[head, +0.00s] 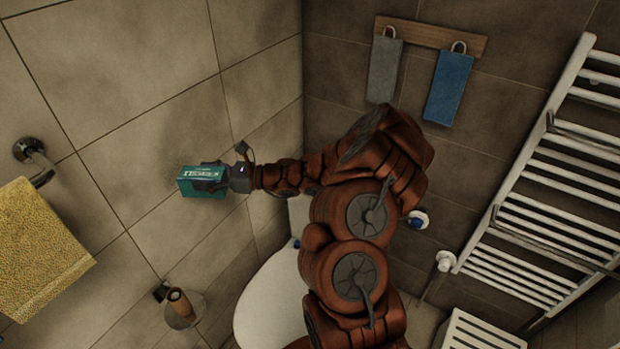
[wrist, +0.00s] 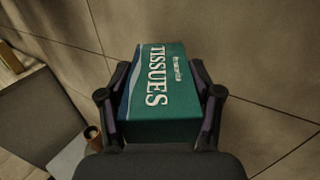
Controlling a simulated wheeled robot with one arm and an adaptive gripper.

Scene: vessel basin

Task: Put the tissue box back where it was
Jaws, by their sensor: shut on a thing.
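The tissue box (head: 201,184) is a teal-green carton with white lettering. In the head view it is held in the air in front of the tiled wall at left. In the wrist view the tissue box (wrist: 160,85) lies between the two dark fingers, its "TISSUES" lettering facing the camera. My gripper (head: 226,178) is shut on the box, with one finger along each side; my gripper also fills the lower middle of the wrist view (wrist: 160,100). The spot where the box stood before cannot be told from these frames.
A yellow towel (head: 38,245) hangs at the left. Below the box are a toilet paper holder (head: 180,303) and a white toilet (head: 268,310). Grey (head: 384,70) and blue (head: 448,88) cloths hang at the back. A white towel radiator (head: 545,200) stands at right.

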